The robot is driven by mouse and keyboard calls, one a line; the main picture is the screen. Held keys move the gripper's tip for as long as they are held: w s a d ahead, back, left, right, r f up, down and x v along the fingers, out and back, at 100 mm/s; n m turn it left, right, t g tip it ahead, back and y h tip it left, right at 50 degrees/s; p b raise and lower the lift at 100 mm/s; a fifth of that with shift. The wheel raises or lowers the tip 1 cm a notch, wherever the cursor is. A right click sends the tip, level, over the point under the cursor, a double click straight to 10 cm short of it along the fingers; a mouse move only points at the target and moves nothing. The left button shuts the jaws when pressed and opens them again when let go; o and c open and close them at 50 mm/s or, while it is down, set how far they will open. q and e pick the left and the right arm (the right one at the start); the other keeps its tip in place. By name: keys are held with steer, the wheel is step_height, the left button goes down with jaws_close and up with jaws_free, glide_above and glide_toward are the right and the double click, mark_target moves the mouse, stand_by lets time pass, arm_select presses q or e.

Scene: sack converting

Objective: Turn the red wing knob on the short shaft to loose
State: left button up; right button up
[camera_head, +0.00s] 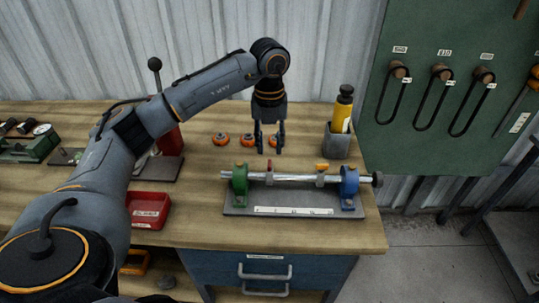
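A shaft (295,180) lies across a grey base plate (240,210), held by a green support (240,180) at the left and a blue support (349,184) at the right. Two light collars sit on the shaft. The right collar carries an orange knob (322,166). A small reddish knob (269,164) tops the left collar; its shape and angle are too small to tell. My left gripper (269,151) points down just above and behind this knob, its two fingers apart with nothing seen between them. My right gripper is not in view.
Several orange-topped round parts (220,139) lie behind the fixture. A yellow bottle (342,110) stands in a grey holder (336,142) at the back right. A red tray (147,210) is at the left. A green board (455,110) with belts hangs at the right.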

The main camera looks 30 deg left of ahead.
mark_target(269, 163)
arm_select(q)
step_height(269, 163, up, 7)
stand_by(0.3)
steer(key=shift+f, duration=0.15)
stand_by(0.3)
